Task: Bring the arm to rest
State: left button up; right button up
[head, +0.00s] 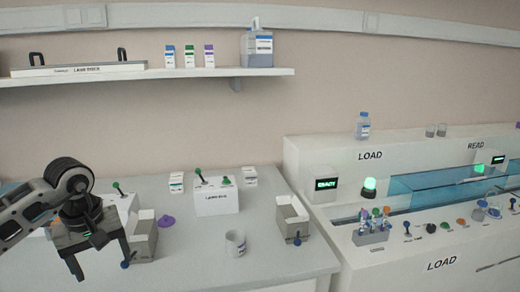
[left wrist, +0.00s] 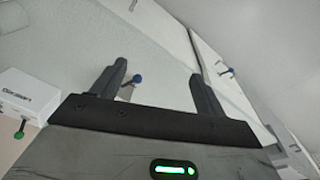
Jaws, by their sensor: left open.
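My left gripper (head: 103,272) hangs in the air over the left part of the bench, in front of an open box. Its two fingers are spread and nothing is between them. In the left wrist view the left gripper (left wrist: 160,80) also shows open and empty, with a blue-knobbed lever (left wrist: 136,80) seen just beyond one finger. My right gripper is in neither view.
The bench (head: 190,265) holds an open box (head: 144,240), a purple piece (head: 166,221), a white box with green-knobbed levers (head: 217,200), a cup (head: 235,243) and another open box (head: 293,218). The LOAD machine (head: 320,160) stands right, with a tube rack (head: 371,236).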

pick_arm(q)
jog(key=s+d+f+n+h, duration=0.1)
jog(key=d+f+n+h, duration=0.3)
jog(key=d, duration=0.6)
jog(key=s+d+f+h, duration=0.15)
jog(key=d+h, duration=0.35)
jog(key=d, duration=0.5)
jog(key=s+d+r+n+t+h, duration=0.1)
jog(key=d+r+n+t+h, duration=0.2)
jog(key=d+n+h, duration=0.35)
jog(key=s+d+r+n+t+h, duration=0.2)
jog(key=d+n+t+h, duration=0.15)
jog(key=n, duration=0.65)
jog(key=s+a+f+n+t+y, duration=0.1)
jog(key=a+f+n+t+y, duration=0.3)
jog(key=n, duration=0.7)
jog(key=s+a+f+n+t+y, duration=0.1)
jog(key=f+n+y, duration=0.45)
jog(key=n, duration=0.65)
jog(key=s+a+f+n+t+y, duration=0.1)
jog(key=a+f+n+t+y, duration=0.25)
jog(key=n, duration=0.75)
jog(key=s+f+n+g+y, duration=0.2)
jog(key=s+f+n+g, duration=0.3)
jog(key=s+f+n, duration=0.1)
jog(key=shift+s+f+n+g+y, duration=0.3)
jog(key=shift+s+f+n, duration=0.15)
jog(key=shift+f, duration=0.35)
